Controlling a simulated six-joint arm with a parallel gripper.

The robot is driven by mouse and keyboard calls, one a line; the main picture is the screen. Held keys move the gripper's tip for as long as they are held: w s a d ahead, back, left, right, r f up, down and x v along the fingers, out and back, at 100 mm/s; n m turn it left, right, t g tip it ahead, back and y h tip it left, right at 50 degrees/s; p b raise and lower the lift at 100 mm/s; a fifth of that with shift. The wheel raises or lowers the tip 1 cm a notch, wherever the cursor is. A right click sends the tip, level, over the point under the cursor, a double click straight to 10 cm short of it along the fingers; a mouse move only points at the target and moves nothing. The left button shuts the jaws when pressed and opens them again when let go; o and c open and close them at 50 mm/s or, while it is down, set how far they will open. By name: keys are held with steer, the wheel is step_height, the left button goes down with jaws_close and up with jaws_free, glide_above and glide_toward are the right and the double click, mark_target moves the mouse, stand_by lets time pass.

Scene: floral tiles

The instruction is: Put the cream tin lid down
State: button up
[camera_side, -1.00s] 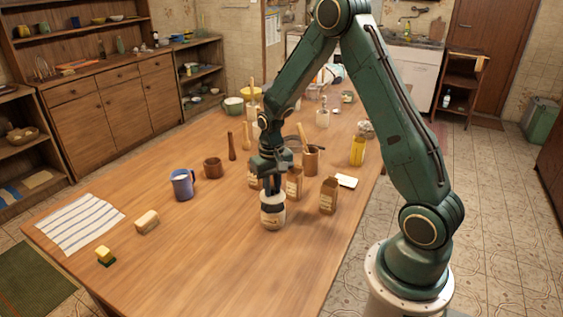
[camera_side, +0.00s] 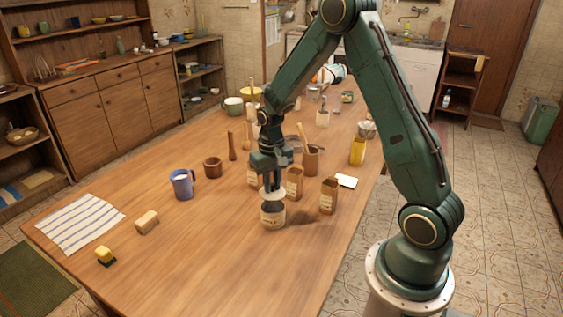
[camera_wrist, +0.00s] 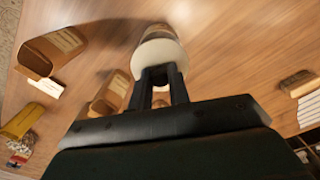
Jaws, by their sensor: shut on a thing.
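The cream tin lid (camera_side: 271,193) is a pale disc held between the fingertips of my gripper (camera_side: 271,184). It is roughly level, just above the open tin (camera_side: 272,216), with the tin's dark mouth showing below it. In the wrist view the lid (camera_wrist: 160,58) sits at the tips of my gripper (camera_wrist: 161,72), which is shut on it. The tin (camera_wrist: 158,31) shows just beyond the lid there and is partly hidden by it. The tin stands upright on the table.
Brown packets (camera_side: 329,196) stand close to the right of the tin, with a white card (camera_side: 346,181) behind. A blue mug (camera_side: 182,184) and brown cup (camera_side: 213,168) stand to the left.

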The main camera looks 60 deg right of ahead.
steer(key=shift+w, duration=0.1)
steer(key=shift+w+r, duration=0.25)
steer(key=shift+w, duration=0.2)
steer(key=w+r+m, duration=0.1)
steer(key=w+r, duration=0.8)
steer(key=w, duration=0.3)
steer(key=shift+w+a, duration=0.15)
steer(key=shift+a, duration=0.2)
step_height(320, 180, down, 16)
steer(key=shift+r, duration=0.15)
steer(key=shift+f, duration=2.15)
steer(key=shift+f, duration=0.15)
